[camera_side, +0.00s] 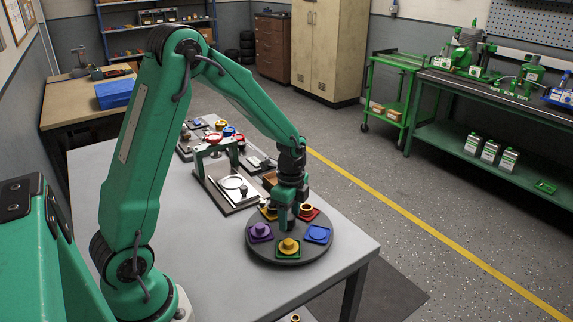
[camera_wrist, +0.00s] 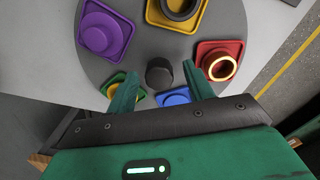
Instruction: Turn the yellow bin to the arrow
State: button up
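A round dark turntable (camera_side: 262,252) carries colored bins around its rim. A dark knob (camera_wrist: 159,79) stands at the turntable's center. My gripper (camera_side: 289,222) points down over the center; in the wrist view its two fingers (camera_wrist: 159,70) are apart, one on each side of the knob, with gaps showing. I cannot make out the arrow in either view.
A purple bin (camera_side: 260,231), green bin with a yellow part (camera_side: 289,248), blue bin (camera_side: 318,234) and red bin (camera_side: 309,213) share the turntable. A fixture with a green bridge (camera_side: 217,152) stands behind it. The table's front left (camera_side: 215,275) is clear.

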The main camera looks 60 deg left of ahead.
aim_at(290, 216)
jog(key=shift+r, duration=0.1)
jog(key=shift+w+r, duration=0.1)
jog(key=shift+r, duration=3.7)
jog(key=shift+s+d+r, duration=0.1)
jog(key=shift+s+r, duration=0.1)
jog(key=shift+r, duration=0.15)
jog(key=s+d+r+n+t, duration=0.3)
jog(key=s+r+n, duration=0.3)
jog(key=s, duration=0.2)
jog(key=s+d+r+n+t, duration=0.2)
jog(key=s+d+r+n, duration=0.2)
jog(key=s, duration=0.4)
jog(key=r+n, duration=0.1)
jog(key=n, duration=0.1)
jog(key=shift+s+r+n+t, duration=0.25)
jog(key=shift+r+n+t, duration=0.05)
jog(key=shift+r+t, duration=0.1)
